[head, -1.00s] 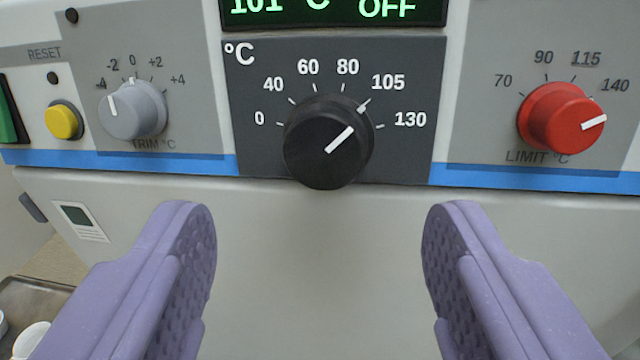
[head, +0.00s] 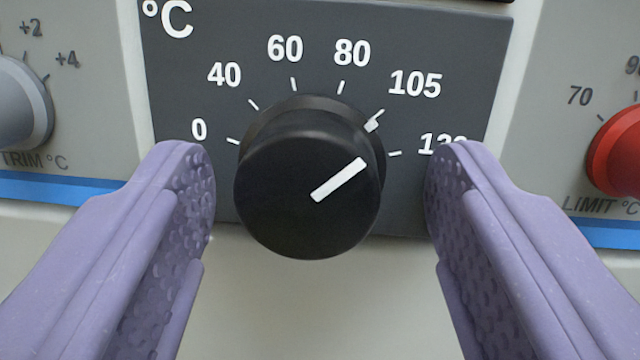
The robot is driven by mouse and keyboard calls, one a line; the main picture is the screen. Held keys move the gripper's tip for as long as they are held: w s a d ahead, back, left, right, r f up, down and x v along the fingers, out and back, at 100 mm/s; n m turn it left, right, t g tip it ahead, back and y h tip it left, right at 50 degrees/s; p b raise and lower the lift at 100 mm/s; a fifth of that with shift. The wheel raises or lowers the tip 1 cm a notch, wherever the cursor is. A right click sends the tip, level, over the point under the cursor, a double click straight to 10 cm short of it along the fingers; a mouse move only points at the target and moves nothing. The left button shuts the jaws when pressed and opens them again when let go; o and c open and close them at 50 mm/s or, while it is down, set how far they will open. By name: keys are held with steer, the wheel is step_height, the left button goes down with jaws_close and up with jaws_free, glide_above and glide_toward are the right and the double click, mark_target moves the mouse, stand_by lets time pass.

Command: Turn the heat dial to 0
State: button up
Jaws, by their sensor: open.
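The heat dial (head: 300,215) is a round black knob with a white pointer line, on a dark grey °C panel (head: 240,40) marked 0, 40, 60, 80, 105 and 130. Its pointer line aims up and right, towards the 105 mark. My gripper (head: 320,195) is open, with its two purple padded fingers on either side of the dial. A gap shows between each finger and the knob. The right finger partly covers the 130 label.
The grey trim knob (head: 20,105) is at the left edge and the red limit knob (head: 618,155) at the right edge, both outside my fingers. A blue stripe (head: 50,187) runs below the panels. The pale wall below the dial is bare.

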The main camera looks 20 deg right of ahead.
steer(key=shift+w+a, duration=0.1)
steer(key=c, duration=1.1)
steer(key=shift+o, duration=0.2)
